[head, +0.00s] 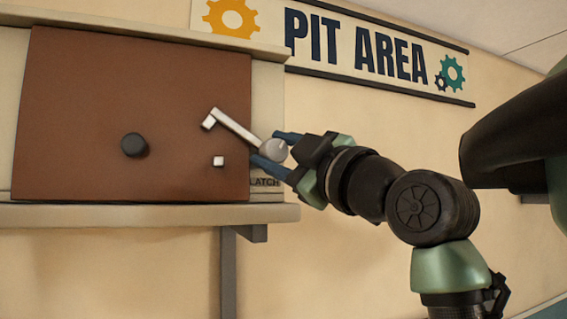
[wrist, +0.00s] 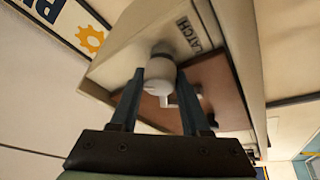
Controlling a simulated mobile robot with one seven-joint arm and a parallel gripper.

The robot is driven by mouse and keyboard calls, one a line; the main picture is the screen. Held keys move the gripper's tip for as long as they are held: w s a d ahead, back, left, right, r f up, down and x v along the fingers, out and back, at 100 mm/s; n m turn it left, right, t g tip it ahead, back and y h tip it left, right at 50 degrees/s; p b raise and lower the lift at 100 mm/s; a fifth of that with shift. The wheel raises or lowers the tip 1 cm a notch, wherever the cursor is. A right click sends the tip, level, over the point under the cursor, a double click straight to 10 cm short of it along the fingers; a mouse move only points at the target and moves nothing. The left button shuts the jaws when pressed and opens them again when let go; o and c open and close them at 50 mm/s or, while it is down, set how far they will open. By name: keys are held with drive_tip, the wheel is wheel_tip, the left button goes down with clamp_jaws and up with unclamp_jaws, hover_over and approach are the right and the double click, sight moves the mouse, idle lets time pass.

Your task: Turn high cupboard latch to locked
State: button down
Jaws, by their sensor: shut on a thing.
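The cupboard latch (head: 235,127) is a pale metal bar with a hooked end. In the head view it slants up and left from its round knob (head: 274,150), across the brown door's right edge. Its hooked end is above a small pale block (head: 218,161) on the door and apart from it. My gripper (head: 272,149) has come in from the right, its blue fingers shut on the knob. The wrist view shows the white knob (wrist: 160,72) between the fingertips; most of the bar is hidden there.
The brown cupboard door (head: 75,110) is closed and has a black round knob (head: 134,145). A LATCH label (head: 264,183) is below the latch. A shelf ledge (head: 150,214) with a grey bracket (head: 229,270) runs underneath. The wall to the right is open, with a PIT AREA sign (head: 350,50) above.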

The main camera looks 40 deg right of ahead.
drive_tip(key=n+g+y, duration=0.1)
drive_tip(key=n+y, duration=0.1)
drive_tip(key=n, duration=0.2)
drive_tip(key=shift+d, duration=0.1)
drive_tip(key=shift+n+g+y+p, duration=0.3)
drive_tip(key=shift+n+g+p, duration=0.3)
drive_tip(key=shift+n, duration=1.2)
drive_tip(key=shift+c, duration=1.9)
unclamp_jaws()
